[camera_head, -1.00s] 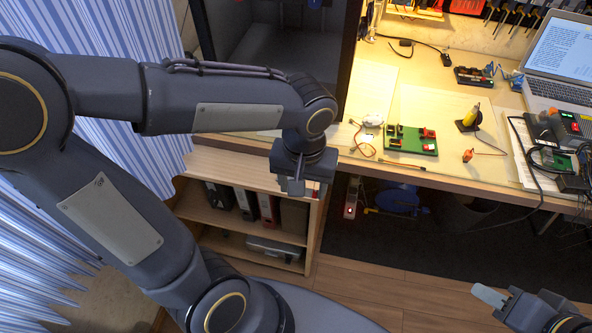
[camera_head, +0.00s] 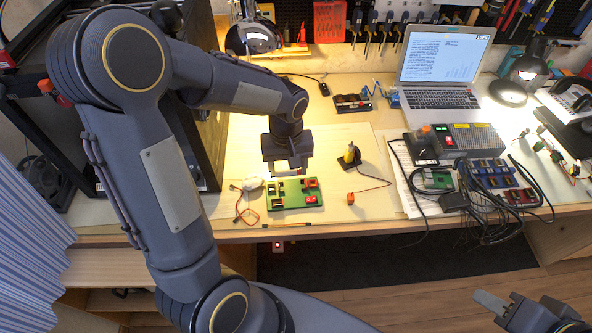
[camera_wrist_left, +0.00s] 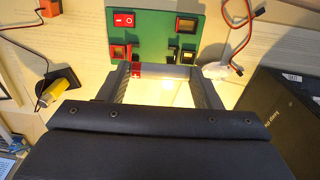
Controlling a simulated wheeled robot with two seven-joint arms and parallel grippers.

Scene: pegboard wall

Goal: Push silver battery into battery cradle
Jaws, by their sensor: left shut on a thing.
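The green board (camera_wrist_left: 152,34) lies flat just beyond the battery. It carries a red rocker switch and several dark and amber fittings. I cannot tell which fitting is the battery cradle. My right gripper (camera_head: 490,302) is low at the bottom right, away from the table; its opening is unclear.
A yellow-handled tool on a black stand (camera_head: 350,156) and an orange piece (camera_head: 350,199) are right of the board. A laptop (camera_head: 440,70) and cabled modules (camera_head: 495,180) fill the right.

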